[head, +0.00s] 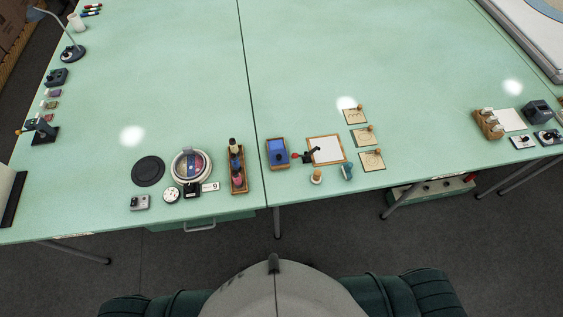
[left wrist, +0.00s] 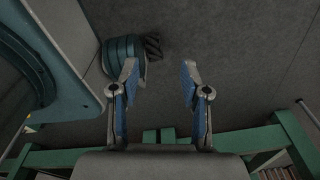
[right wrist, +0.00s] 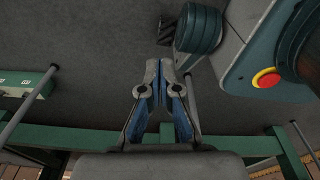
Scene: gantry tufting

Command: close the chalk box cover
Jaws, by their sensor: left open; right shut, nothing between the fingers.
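I cannot tell for sure which item is the chalk box. A small wood-edged box with a blue top or filling (head: 277,152) stands near the front edge, just right of the table seam. A brown box with pale pieces on it (head: 487,124) stands farther right. Whether either has an open cover is too small to tell. My left gripper (left wrist: 160,70) is open and empty over the floor in the left wrist view. My right gripper (right wrist: 158,68) is shut and empty over the floor in the right wrist view. Neither gripper shows in the head view.
A wooden rack of bottles (head: 237,168), a round dish (head: 191,165) and a black disc (head: 148,171) stand left of the seam. A framed white board (head: 326,150) and several wooden plates (head: 362,136) stand right of it. The green table's (head: 320,60) middle and back are clear.

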